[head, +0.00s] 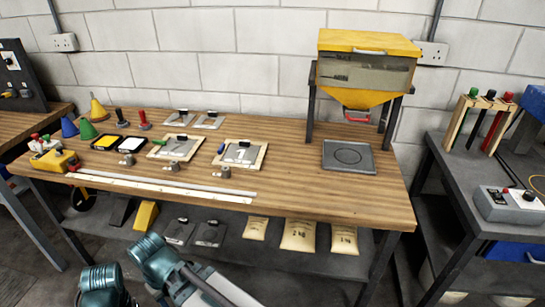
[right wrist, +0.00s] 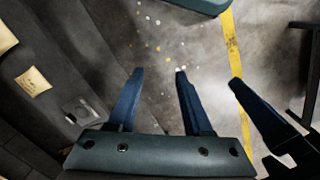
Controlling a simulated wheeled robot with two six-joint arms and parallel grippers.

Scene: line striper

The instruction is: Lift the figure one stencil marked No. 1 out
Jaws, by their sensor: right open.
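The stencil marked 1 (head: 232,158) is a grey plate with a pale figure 1 and a small dark handle. It lies in a light wooden frame (head: 262,161) in the middle of the wooden bench. My right gripper (right wrist: 158,72) is open and empty in the right wrist view, over the grey floor and well away from the stencil. Another dark blue finger (right wrist: 262,115) shows to its right, apparently part of my left gripper, whose opening I cannot tell. Neither gripper's fingers show in the head view.
A similar framed plate (head: 174,146) lies left of the stencil. Two loose plates lie behind. Small metal weights (head: 222,172) and a long pale strip (head: 160,188) lie in front. A yellow hopper (head: 366,75) stands at right above a grey plate (head: 348,156). Bare bench lies front right.

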